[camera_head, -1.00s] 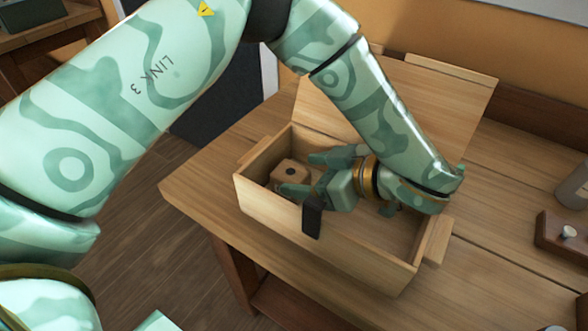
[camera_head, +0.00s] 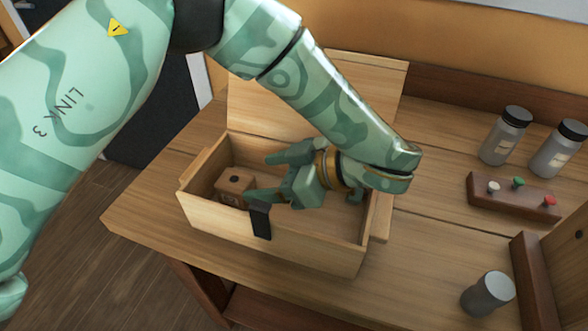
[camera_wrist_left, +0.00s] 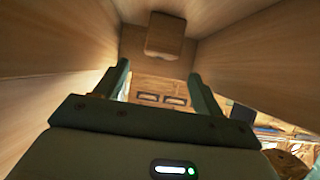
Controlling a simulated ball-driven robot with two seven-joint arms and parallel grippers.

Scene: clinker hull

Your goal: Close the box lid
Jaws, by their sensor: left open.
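The wooden box (camera_head: 310,247) stands on the workbench with its lid (camera_head: 372,92) raised at the back, partly hidden behind my left arm. A black latch strap (camera_head: 260,221) hangs on its front wall. My left gripper (camera_head: 260,178) is over the open box, its jaws apart and empty, fingers pointing to the box's left end. A small brown block (camera_head: 234,183) with a dark dot lies inside at that end, just beyond the fingertips. The left wrist view shows the open fingers (camera_wrist_left: 158,76) and the block (camera_wrist_left: 164,36) ahead between wooden walls. My right gripper is not seen.
Right of the box, a wooden strip (camera_head: 512,199) carries white, green and red knobs. Two grey jars with black caps (camera_head: 500,137) (camera_head: 556,149) stand behind it, and a grey cylinder (camera_head: 487,293) stands near the front. Bare bench lies between box and strip.

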